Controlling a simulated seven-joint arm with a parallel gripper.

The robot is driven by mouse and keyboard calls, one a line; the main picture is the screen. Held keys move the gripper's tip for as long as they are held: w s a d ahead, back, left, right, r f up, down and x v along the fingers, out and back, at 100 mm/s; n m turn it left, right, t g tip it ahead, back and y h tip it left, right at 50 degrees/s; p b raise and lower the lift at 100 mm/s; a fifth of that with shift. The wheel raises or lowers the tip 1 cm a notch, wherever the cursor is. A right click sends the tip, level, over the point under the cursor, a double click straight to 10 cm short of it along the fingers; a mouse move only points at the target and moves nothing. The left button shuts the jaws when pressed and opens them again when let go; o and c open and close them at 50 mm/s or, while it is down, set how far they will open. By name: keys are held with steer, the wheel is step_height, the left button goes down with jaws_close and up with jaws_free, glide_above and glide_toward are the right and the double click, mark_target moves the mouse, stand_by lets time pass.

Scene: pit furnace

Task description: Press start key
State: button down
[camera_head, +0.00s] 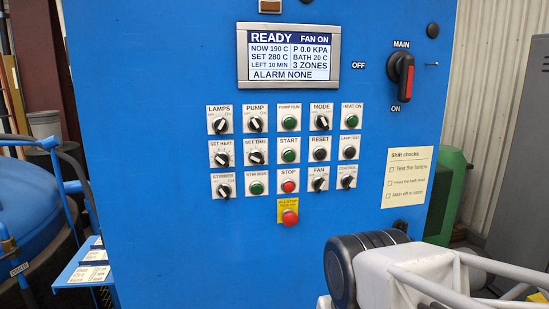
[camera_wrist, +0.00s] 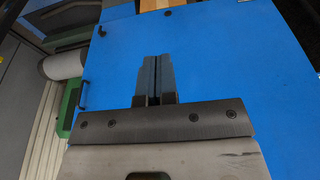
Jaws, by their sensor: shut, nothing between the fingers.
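The start key (camera_head: 289,155) is a round green button on a white plate labelled START, in the middle row of the blue control panel (camera_head: 150,120). The stop button (camera_head: 288,186), red, is directly below it, and RESET (camera_head: 319,154), dark, is to its right. My gripper (camera_wrist: 154,58) is shut and empty in the wrist view, its two fingers together in front of a plain blue surface. No keys show in the wrist view. In the head view my arm is at the lower right, and the fingertips are not seen there, apart from the start key.
The display (camera_head: 289,56) reads READY, FAN ON, ALARM NONE. A red emergency stop (camera_head: 290,217) is below STOP. The main switch (camera_head: 401,75) is at the upper right. A shift checks note (camera_head: 408,177) is on the right. A blue tank (camera_head: 30,210) stands at the left.

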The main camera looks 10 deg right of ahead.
mark_target(292, 161)
steer(key=shift+r, duration=0.1)
steer(key=w+a+r+m+t, duration=0.2)
steer(key=w+r+m+t, duration=0.4)
steer(key=w+r, duration=1.3)
step_height(292, 161, up, 2)
steer(key=shift+r+m+h, duration=0.1)
steer(key=shift+m+h, duration=0.3)
steer(key=shift+m, duration=0.8)
steer(key=shift+w, duration=0.1)
steer(key=shift+w, duration=4.3)
steer(key=shift+w, duration=0.75)
steer(key=shift+s, duration=0.75)
